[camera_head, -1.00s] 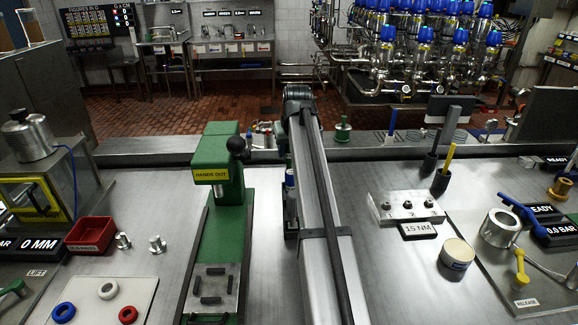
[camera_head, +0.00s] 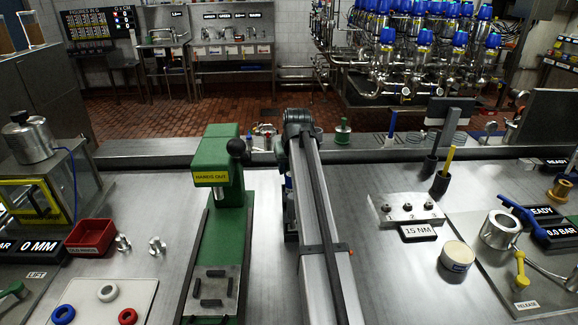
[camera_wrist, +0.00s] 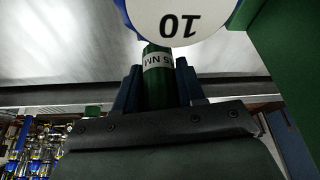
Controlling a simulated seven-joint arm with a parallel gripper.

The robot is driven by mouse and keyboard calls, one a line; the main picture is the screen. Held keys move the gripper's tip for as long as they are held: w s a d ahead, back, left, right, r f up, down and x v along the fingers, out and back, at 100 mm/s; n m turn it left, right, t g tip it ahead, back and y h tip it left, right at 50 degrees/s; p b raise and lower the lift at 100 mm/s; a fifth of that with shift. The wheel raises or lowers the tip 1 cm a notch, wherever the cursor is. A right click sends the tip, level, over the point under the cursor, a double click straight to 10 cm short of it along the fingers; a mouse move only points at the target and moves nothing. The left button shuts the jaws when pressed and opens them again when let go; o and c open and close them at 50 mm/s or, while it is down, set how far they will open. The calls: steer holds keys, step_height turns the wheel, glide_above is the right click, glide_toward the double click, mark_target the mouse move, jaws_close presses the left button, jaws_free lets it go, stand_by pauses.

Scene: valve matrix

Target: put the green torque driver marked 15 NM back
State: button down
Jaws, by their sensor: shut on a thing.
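In the wrist view my gripper (camera_wrist: 157,88) is shut on a green cylindrical driver (camera_wrist: 156,97). A white band on it reads upside down, partly cut off, as "5 NM". A white disc (camera_wrist: 180,15) with a blue edge, marked 10, overlaps the driver's far end in the picture. I cannot tell if they touch. In the head view my arm hides the gripper and the held driver. A black plate marked 15 NM (camera_head: 418,232) lies in front of a steel block (camera_head: 404,209) with several numbered positions.
Dark cups (camera_head: 439,183), a cream round tub (camera_head: 457,255) and a steel valve body (camera_head: 499,230) stand to the right.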

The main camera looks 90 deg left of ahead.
steer(key=shift+f, duration=0.2)
steer(key=shift+d+f, duration=0.15)
steer(key=shift+f, duration=0.2)
steer(key=c, duration=1.1)
jaws_free()
steer(key=shift+f, duration=0.1)
steer(key=shift+o, duration=0.8)
steer(key=shift+f, duration=0.1)
steer(key=shift+o, duration=1.3)
steer(key=shift+r, duration=0.25)
steer(key=shift+r, duration=0.3)
steer(key=v, duration=1.2)
steer(key=shift+r, duration=0.4)
